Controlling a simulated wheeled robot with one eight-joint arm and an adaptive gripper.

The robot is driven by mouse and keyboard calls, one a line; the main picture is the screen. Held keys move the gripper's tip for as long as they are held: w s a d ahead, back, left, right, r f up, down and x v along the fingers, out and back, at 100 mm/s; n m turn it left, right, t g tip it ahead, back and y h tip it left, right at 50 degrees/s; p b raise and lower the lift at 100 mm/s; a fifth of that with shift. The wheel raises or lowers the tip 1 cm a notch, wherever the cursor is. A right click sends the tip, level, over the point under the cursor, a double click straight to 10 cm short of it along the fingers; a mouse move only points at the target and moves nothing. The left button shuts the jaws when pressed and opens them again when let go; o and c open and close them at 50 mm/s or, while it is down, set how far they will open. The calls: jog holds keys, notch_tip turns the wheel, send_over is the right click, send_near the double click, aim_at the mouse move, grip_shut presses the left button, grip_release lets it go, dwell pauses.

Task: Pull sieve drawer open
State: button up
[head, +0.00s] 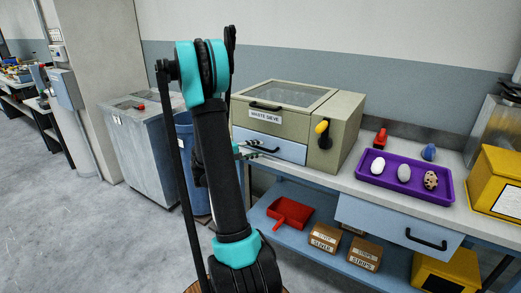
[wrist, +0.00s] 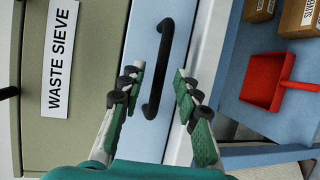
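The waste sieve (head: 262,118) is a beige box with a glazed lid on the bench in the head view. Its light blue drawer (head: 288,150) sits low in the front and looks shut. The drawer's black bar handle (wrist: 158,75) lies between my gripper's fingers in the wrist view. My gripper (wrist: 157,73) is open, one green-padded finger each side of the handle, with gaps showing. I cannot tell whether the fingertips reach deep enough around the bar. In the head view my arm hides part of the gripper and the drawer's left end.
A yellow knob (head: 322,127) is on the sieve's right part. A purple tray (head: 389,192) with egg-like objects stands to the right. A red dustpan (head: 290,212) and cardboard boxes (head: 364,253) sit on the lower shelf. A blue bin (head: 186,150) stands left of the bench.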

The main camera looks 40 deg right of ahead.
jog(key=shift+d+f, duration=0.2)
jog(key=shift+d, duration=1)
jog(key=shift+c, duration=0.3)
grip_shut()
